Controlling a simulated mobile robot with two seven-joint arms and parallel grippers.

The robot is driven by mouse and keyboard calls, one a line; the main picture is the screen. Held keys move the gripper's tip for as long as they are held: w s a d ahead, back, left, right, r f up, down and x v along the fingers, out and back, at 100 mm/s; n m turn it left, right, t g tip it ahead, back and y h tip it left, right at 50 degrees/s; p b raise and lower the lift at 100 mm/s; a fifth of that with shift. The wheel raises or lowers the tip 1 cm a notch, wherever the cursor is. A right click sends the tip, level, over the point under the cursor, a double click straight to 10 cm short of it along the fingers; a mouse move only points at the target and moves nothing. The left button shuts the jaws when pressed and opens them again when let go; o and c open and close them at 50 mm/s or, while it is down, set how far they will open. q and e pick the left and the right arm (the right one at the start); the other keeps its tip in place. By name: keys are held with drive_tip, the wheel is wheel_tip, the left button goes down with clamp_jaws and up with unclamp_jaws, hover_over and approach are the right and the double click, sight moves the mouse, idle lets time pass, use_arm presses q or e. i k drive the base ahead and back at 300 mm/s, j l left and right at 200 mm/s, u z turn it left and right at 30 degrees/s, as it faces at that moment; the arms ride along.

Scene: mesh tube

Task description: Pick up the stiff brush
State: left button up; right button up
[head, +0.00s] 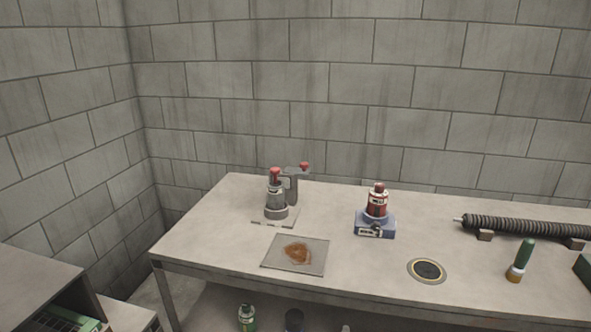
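A small upright object with a dark green handle, a pale band and a tan-brown bottom stands on the workbench (215,220) at the right; it looks like the stiff brush (524,257). It stands apart from the things around it, between a round dark disc and a dark green box. Neither of my grippers is in view.
A ribbed dark tube (525,226) lies on supports behind the brush. The round disc (427,270) is left of it and the green box (584,270) right.

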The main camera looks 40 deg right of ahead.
sight(516, 271)
drive_tip(key=z, duration=2.5)
drive_tip(key=i+l+u, duration=0.1)
drive_tip(key=i+l, duration=0.15)
drive_tip(key=i+l+u, duration=0.1)
drive_tip(key=l, duration=0.35)
drive_tip(key=i, duration=0.1)
